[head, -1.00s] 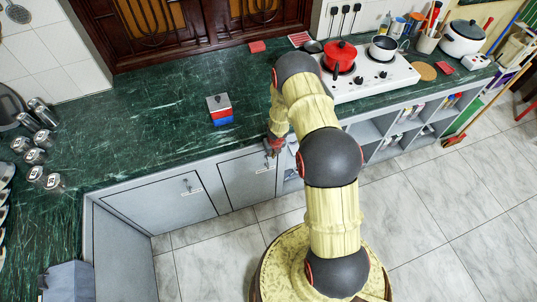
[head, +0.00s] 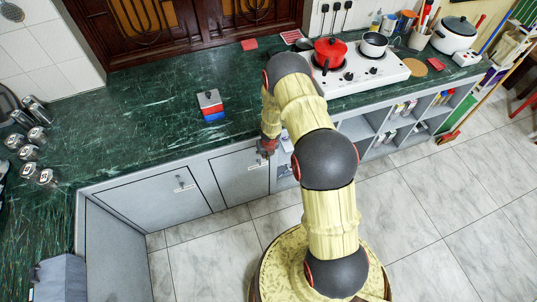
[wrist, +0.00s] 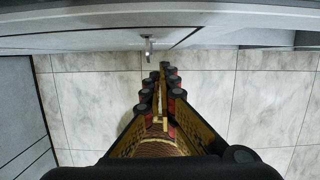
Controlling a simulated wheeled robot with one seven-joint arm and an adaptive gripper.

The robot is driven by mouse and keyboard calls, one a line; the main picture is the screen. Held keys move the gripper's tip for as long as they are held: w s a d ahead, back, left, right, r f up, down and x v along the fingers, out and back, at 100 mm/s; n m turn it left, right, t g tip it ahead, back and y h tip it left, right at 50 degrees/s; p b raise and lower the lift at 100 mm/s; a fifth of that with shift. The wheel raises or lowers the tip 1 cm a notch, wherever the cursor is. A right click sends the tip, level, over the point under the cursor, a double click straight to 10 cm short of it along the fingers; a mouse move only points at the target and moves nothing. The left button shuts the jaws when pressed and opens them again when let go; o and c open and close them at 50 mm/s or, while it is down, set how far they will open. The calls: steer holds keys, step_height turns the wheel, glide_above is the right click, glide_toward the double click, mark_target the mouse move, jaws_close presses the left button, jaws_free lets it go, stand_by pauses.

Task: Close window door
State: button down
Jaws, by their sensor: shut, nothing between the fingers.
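The wooden window with dark scrolled grilles (head: 180,30) is at the back wall in the head view; its panels look shut, but its top is cut off. Below the green counter are two grey cabinet doors, a left one (head: 155,200) and a right one (head: 235,180). Both look about flush with the cabinet front. My gripper (head: 266,148) is at the counter's front edge, by the upper right of the right door. In the wrist view my gripper (wrist: 160,75) is shut and empty, just below a small metal handle (wrist: 149,47). I cannot tell whether it touches anything.
The green counter (head: 140,115) holds a red and blue box with a grey lid (head: 210,105), and a white stove (head: 385,72) with a red pot (head: 330,52). Open shelves (head: 385,130) are right of the doors. The tiled floor (head: 430,210) in front is clear.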

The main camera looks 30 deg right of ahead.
steer(key=p+v, duration=0.3)
steer(key=v, duration=0.7)
steer(key=shift+s+a, duration=0.1)
